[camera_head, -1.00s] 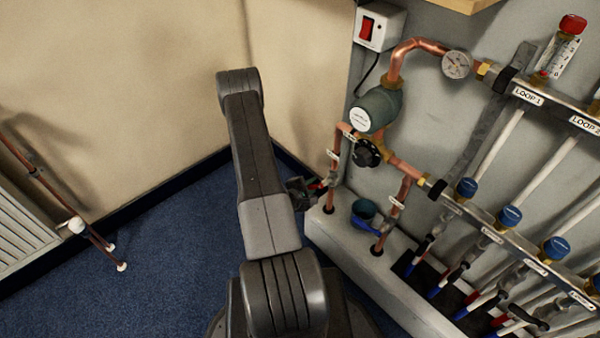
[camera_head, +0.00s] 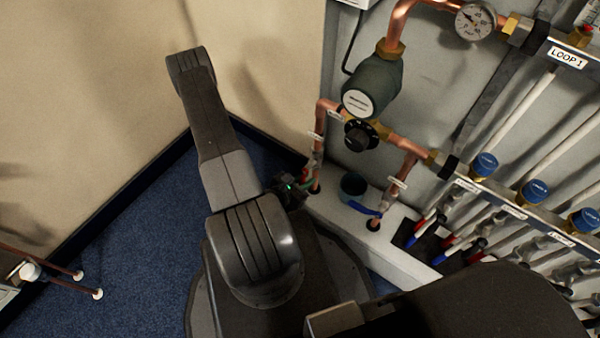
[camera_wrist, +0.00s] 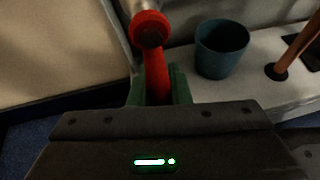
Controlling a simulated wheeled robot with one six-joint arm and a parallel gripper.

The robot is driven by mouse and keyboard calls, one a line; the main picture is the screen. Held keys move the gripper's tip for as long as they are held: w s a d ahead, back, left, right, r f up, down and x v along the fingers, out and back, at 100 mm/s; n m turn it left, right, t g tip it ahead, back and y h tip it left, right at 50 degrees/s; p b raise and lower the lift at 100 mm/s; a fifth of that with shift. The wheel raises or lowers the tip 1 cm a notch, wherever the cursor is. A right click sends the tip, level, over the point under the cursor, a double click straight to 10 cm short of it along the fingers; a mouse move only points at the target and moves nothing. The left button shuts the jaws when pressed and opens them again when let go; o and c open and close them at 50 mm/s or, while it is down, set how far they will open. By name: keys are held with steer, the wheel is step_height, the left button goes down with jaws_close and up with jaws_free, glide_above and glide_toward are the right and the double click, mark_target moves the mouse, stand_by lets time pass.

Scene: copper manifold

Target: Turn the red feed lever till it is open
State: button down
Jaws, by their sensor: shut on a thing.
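The red feed lever (camera_wrist: 152,55) fills the upper middle of the wrist view. Its round hub end is at the top, against a grey metal fitting, and its handle runs down between my fingers. My gripper (camera_wrist: 158,88) has a green finger on each side of the handle and is shut on it. In the head view my gripper (camera_head: 297,184) is at the left copper feed pipe (camera_head: 319,150), just above the white ledge. Only a small bit of the red lever (camera_head: 304,174) shows there, so its exact angle to the pipe is hard to tell.
A blue-grey cup (camera_head: 353,186) stands on the white ledge (camera_head: 338,216), right of my gripper; it also shows in the wrist view (camera_wrist: 222,48). A blue lever (camera_head: 364,209) is at the right pipe. A pump (camera_head: 371,85) and dial are above. Open blue carpet (camera_head: 90,245) lies left.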

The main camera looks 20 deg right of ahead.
steer(key=shift+s+d, duration=0.1)
steer(key=shift+s, duration=0.1)
stand_by(0.5)
steer(key=c, duration=1.3)
jaws_free()
steer(key=shift+c, duration=0.2)
step_height(320, 180, up, 10)
steer(key=p, duration=0.3)
steer(key=shift+f, duration=0.1)
step_height(320, 180, down, 10)
steer(key=b, duration=0.3)
steer(key=shift+w, duration=0.15)
